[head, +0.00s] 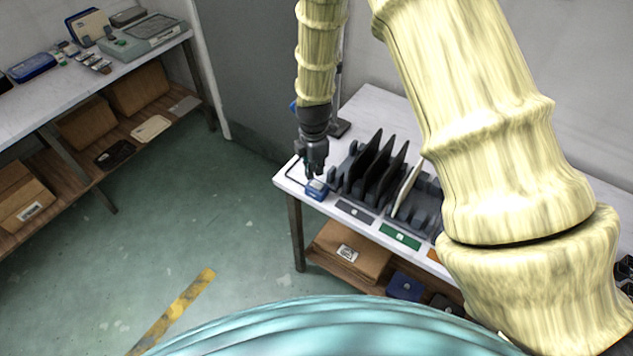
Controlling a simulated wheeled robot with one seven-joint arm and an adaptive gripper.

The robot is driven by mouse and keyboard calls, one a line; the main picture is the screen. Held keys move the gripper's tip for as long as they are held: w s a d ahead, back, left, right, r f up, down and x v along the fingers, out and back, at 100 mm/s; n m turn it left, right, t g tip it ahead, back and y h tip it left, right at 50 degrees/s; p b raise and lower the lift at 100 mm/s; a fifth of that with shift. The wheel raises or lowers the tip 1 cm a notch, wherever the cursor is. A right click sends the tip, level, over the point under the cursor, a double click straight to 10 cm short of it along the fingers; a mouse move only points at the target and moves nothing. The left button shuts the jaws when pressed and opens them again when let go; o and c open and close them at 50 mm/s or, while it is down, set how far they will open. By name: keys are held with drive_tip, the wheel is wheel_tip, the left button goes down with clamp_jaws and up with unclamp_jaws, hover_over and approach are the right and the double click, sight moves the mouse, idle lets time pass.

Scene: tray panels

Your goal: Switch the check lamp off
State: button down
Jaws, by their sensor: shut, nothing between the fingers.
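A small blue box (317,190) with a pale top, which looks like the lamp's switch, sits at the near left corner of the white table. A thin dark cord runs from it along the table's left side. A dark stand (340,128) with a thin pole, probably the check lamp's, rises behind my arm. The lamp's head is hidden by my arm, and I cannot tell if it is lit. My gripper (314,174) is shut and empty, pointing down just above or at the blue box. I cannot tell if it touches.
A dark rack (353,184) with upright black panels and one pale panel (407,189) stands close to the right of my gripper. Grey and green labels (400,236) line the table's front. A cardboard box (352,250) lies on the shelf below. The floor to the left is clear.

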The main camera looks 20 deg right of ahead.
sight(314, 182)
drive_tip(key=shift+r+p, duration=0.9)
drive_tip(key=shift+r, duration=0.75)
drive_tip(key=s+d+f+m, duration=0.2)
drive_tip(key=s+f+m, duration=0.8)
drive_tip(key=s+f, duration=0.65)
drive_tip(key=s+d+f+m, duration=0.15)
drive_tip(key=s+m, duration=0.85)
drive_tip(key=s, duration=1)
wheel_tip(314, 182, down, 8)
drive_tip(key=b, duration=0.7)
drive_tip(key=shift+a+b, duration=0.15)
drive_tip(key=shift+b, duration=0.25)
drive_tip(key=shift+w+r, duration=0.1)
